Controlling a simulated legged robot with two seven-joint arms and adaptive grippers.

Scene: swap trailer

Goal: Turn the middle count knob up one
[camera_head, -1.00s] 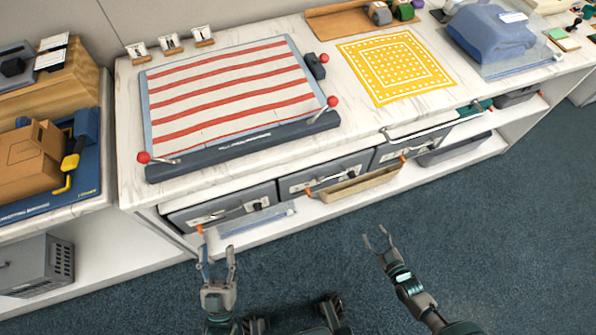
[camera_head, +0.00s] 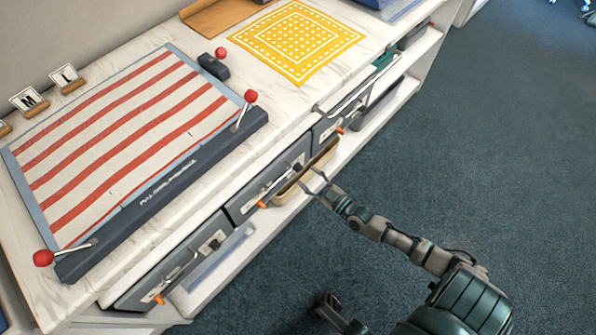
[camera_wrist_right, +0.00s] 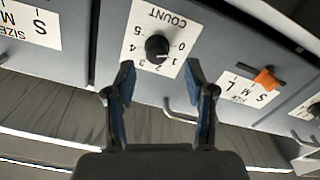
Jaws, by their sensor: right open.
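The middle drawer front (camera_head: 248,199) is grey with a white label plate, a black knob and an orange slider. My right gripper (camera_head: 316,184) is in front of its right part. In the right wrist view, the black count knob (camera_wrist_right: 157,47) sits on a white COUNT plate (camera_wrist_right: 160,18) numbered 0 to 5, seen upside down. My right gripper (camera_wrist_right: 160,75) is open, its two fingers on either side below the knob, apart from it. The knob's pointer is too small to read surely.
A tan tray (camera_head: 287,193) lies under the middle drawer, close to my right gripper. An orange slider (camera_wrist_right: 265,78) is right of the knob in the wrist view. The left drawer (camera_head: 150,287) and right drawer (camera_head: 325,127) flank it. Open carpet (camera_head: 480,150) lies to the right.

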